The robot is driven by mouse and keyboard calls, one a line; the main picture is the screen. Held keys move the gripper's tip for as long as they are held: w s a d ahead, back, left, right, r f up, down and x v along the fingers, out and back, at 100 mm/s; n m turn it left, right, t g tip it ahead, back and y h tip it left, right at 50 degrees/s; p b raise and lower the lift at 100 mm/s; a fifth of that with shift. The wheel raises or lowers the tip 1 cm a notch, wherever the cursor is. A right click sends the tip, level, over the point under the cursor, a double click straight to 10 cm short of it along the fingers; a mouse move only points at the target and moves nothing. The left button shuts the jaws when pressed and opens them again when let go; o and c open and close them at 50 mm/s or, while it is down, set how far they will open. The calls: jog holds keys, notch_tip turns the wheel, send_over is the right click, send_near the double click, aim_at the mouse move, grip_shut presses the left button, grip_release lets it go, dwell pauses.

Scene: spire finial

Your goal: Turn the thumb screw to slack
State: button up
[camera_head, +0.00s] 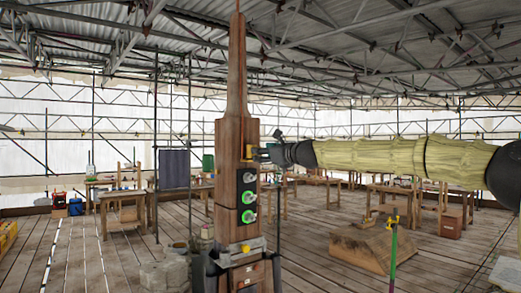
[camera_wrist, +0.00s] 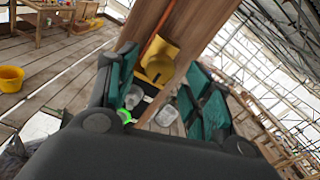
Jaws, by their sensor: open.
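A tall wooden spire (camera_head: 229,128) stands upright in the middle of the head view. A small yellow fitting (camera_head: 248,152) sits on its right side and looks like the thumb screw. In the wrist view the yellow fitting (camera_wrist: 159,65) shows a rounded knob below a wider plate. My gripper (camera_head: 265,153) comes in from the right, level with the fitting and close to it. Its green-padded fingers are spread, one on each side of the yellow fitting in the wrist view. I cannot tell whether either finger touches it.
Another yellow piece (camera_head: 246,249) is lower on the spire. Stone blocks (camera_head: 167,274) lie at its left foot. A wooden block (camera_head: 370,247) lies to the right. Workbenches stand behind; planks between are mostly clear.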

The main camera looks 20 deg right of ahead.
jog(key=shift+p+x, duration=0.55)
jog(key=shift+x, duration=0.85)
jog(key=c, duration=1)
